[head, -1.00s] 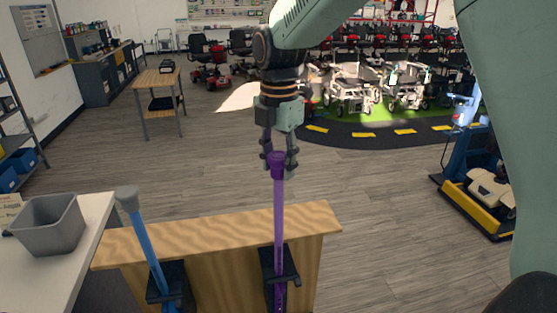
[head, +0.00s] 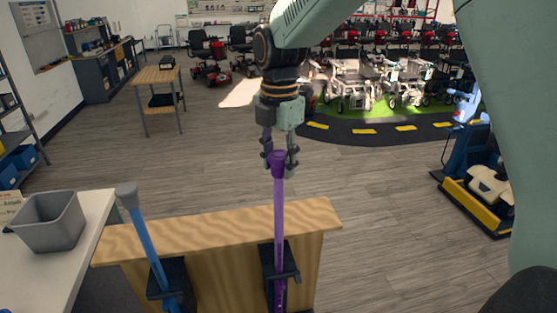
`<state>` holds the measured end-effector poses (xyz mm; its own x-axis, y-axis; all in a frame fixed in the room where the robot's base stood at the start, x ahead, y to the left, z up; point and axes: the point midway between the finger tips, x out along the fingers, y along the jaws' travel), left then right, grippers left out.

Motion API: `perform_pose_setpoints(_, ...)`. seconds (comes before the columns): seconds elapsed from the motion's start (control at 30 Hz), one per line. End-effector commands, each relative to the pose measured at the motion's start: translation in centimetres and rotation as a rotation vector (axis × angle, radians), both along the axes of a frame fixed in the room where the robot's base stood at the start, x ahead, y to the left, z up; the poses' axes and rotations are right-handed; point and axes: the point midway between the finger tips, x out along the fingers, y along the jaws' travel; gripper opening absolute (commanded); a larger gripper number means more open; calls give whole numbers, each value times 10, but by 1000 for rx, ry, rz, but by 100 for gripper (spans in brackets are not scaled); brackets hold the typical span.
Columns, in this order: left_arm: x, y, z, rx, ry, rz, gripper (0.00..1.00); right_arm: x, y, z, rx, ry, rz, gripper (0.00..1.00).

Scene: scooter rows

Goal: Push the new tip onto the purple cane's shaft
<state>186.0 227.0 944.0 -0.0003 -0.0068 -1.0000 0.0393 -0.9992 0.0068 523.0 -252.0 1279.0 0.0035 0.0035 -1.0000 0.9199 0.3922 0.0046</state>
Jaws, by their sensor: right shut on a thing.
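The purple cane (head: 279,215) stands upright in a black clamp (head: 281,275) on the wooden stand, its tip end up. A darker purple tip (head: 277,160) sits at the top of its shaft. My right gripper (head: 279,163) points down from above and is shut on this tip, with a finger on each side. How far the tip covers the shaft I cannot tell. My left gripper is not in view.
A blue cane (head: 143,232) with a grey tip (head: 127,195) leans slightly in another black clamp on the wooden stand (head: 215,228). A grey bin (head: 48,222) stands on the white table (head: 90,225) at left. Open floor lies behind the stand.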

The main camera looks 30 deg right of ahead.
Motion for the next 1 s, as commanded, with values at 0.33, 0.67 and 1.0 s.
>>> perform_pose_setpoints(0.33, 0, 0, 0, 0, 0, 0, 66, 0, 0, 0, 0, 0, 0, 11)
perform_pose_setpoints(0.67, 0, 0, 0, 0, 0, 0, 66, 0, 0, -3, 0, 0, 0, 11)
perform_pose_setpoints(1.0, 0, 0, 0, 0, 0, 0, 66, 0, 0, -9, 0, 1, 0, 11)
